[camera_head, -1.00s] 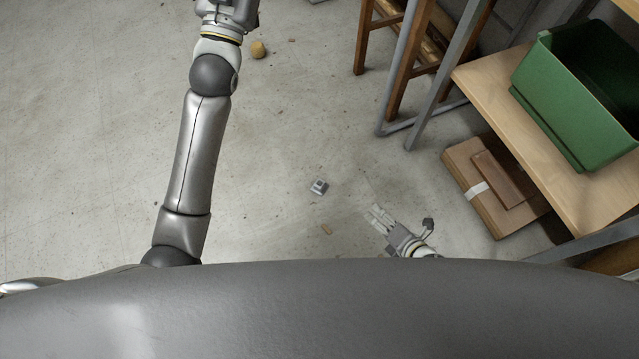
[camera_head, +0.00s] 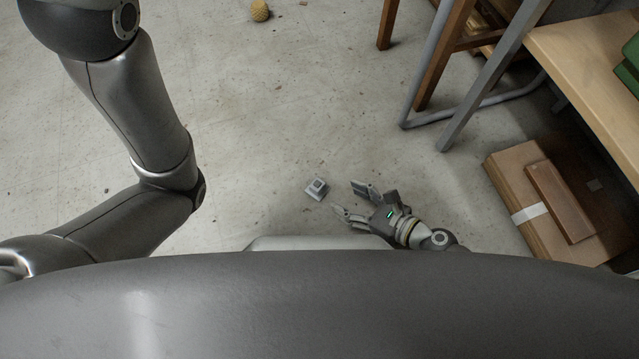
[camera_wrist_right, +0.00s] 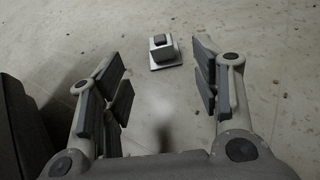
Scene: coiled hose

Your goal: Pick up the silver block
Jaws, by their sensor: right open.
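The silver block (camera_head: 316,188), a small grey piece with a squarish base and a darker raised top, lies on the concrete floor in the middle of the head view. My right gripper (camera_head: 349,202) is open and low over the floor, just right of the block, with its fingers pointing towards it. In the right wrist view the block (camera_wrist_right: 163,52) sits ahead of the two spread fingers, a little beyond their tips and nearer the right finger. Nothing is between the fingers. My left arm shows at the left, but its gripper is out of view.
A cardboard box (camera_head: 516,183) with a brown piece on top lies on the floor at the right. A wooden shelf (camera_head: 590,70) with metal legs, a green bin (camera_head: 630,65) and wooden legs stand at upper right. A yellowish object (camera_head: 260,11) lies far back. Floor around the block is clear.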

